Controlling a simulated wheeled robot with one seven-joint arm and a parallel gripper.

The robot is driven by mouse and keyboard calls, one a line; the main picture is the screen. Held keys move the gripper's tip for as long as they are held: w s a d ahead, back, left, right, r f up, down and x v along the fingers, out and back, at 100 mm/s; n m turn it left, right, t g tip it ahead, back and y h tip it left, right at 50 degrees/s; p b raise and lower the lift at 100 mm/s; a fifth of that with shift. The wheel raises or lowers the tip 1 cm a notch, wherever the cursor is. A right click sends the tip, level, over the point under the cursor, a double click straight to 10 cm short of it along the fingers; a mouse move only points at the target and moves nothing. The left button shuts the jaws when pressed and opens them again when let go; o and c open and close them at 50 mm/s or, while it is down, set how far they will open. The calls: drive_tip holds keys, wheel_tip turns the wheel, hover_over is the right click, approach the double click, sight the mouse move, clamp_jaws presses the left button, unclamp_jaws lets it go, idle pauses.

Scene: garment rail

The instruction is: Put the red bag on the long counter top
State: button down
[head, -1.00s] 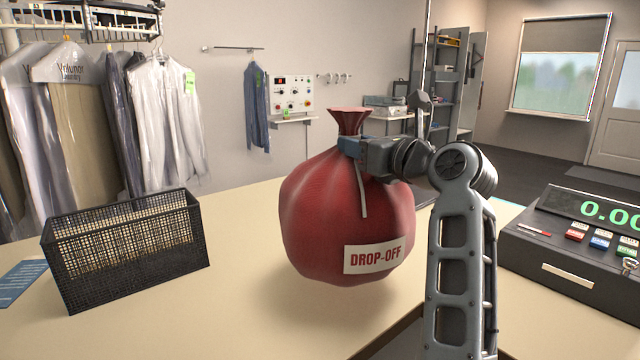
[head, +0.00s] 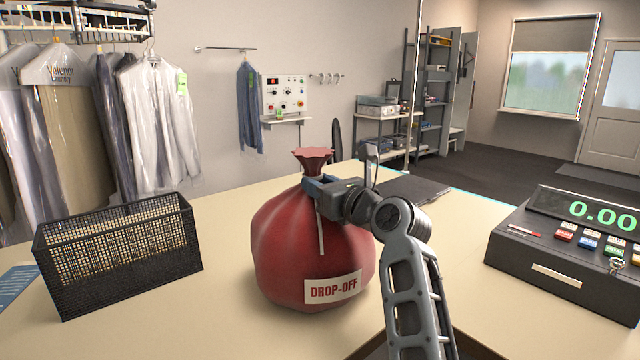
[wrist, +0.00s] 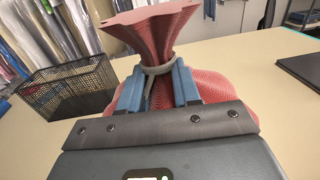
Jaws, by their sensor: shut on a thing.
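The red bag (head: 300,245) with a "DROP-OFF" label is upright at the counter in the head view, its underside at or very near the top; I cannot tell whether it bears its full weight there. My gripper (head: 316,186) is shut on the bag's tied neck from the right side. In the wrist view the blue fingers (wrist: 158,88) pinch the neck at the grey cord, below the flared red top (wrist: 150,28). The long counter top (head: 215,305) is beige and runs across the view. The bag hides part of it.
A black mesh basket (head: 118,255) stands left of the bag. A cash register (head: 570,250) stands at the right. A dark flat pad (head: 415,188) lies behind my arm. Bare counter shows between basket and bag. Garments (head: 160,115) hang at the back left.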

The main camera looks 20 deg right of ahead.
drive_tip(key=shift+r, duration=0.1)
drive_tip(key=c, duration=1.2)
unclamp_jaws()
drive_tip(key=shift+f, duration=0.2)
drive_tip(key=o, duration=0.4)
drive_tip(key=shift+r, duration=0.1)
drive_tip(key=b+v, duration=0.1)
drive_tip(key=v, duration=1.1)
drive_tip(key=shift+r, duration=0.15)
